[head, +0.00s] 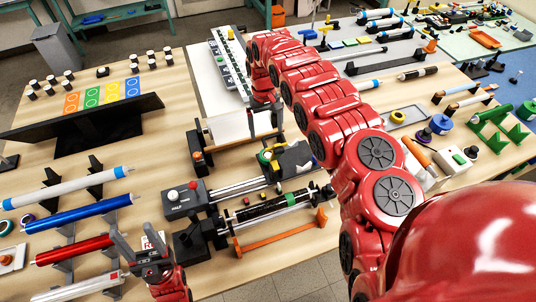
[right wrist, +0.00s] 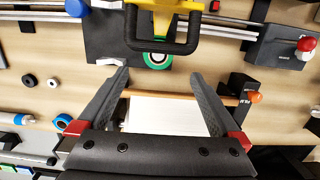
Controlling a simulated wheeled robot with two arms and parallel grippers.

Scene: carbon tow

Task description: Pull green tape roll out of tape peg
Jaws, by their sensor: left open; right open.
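The green tape roll (right wrist: 158,60) shows in the right wrist view as a green ring with a pale centre. It lies at the edge of a dark base, partly behind a black handle (right wrist: 163,46). In the head view, a small green and yellow patch (head: 265,157) shows near that base. I cannot clearly make out the tape peg. My right gripper (right wrist: 160,76) is open and empty, its fingertips apart on either side of the roll's lower edge in the picture. My left gripper (head: 131,232) is open and empty at the lower left, far from the roll.
A white roll (right wrist: 165,115) on a stand lies below my right gripper. Metal rails (head: 232,192) with dark end blocks run across the table. Blue, red and white tubes (head: 78,214) lie on stands at left, near my left gripper. A tilted black panel (head: 85,125) stands behind them.

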